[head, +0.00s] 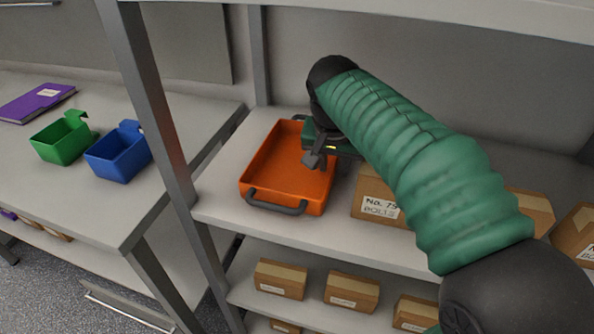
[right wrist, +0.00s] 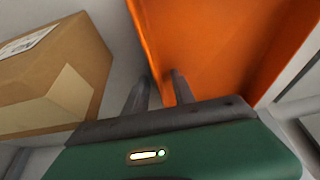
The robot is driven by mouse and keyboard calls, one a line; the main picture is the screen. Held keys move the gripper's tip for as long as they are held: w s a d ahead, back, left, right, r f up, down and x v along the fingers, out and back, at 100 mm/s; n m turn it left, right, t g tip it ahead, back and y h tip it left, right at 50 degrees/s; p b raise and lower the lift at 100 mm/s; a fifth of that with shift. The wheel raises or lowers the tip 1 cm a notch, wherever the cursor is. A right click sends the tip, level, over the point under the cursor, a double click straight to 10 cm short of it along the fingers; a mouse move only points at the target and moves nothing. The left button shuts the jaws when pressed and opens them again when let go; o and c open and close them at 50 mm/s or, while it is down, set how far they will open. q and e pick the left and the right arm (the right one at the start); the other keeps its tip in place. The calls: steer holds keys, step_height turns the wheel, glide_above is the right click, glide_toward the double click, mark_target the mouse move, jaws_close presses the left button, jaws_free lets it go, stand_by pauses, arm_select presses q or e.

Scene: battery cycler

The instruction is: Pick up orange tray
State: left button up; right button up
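The orange tray (head: 285,165) rests on the upper shelf board, with a dark grey handle (head: 275,203) along its front edge. My right gripper (head: 322,158) is at the tray's right side wall, with one finger seen over the inside of the tray. In the right wrist view, the two fingers (right wrist: 160,88) stand apart, one on the inside of the tray wall (right wrist: 205,45) and one on the outside. I see no clear grip on the wall. My left gripper is not in view.
A cardboard box (head: 375,193) labelled bolts stands close to the tray's right. A metal shelf post (head: 150,85) rises at the left. A table (head: 190,128) beyond it holds a green bin (head: 62,142), a blue bin (head: 120,157) and a purple folder (head: 35,103).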

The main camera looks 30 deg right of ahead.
steer(key=shift+s+r, duration=0.1)
jaws_close()
stand_by(1.2)
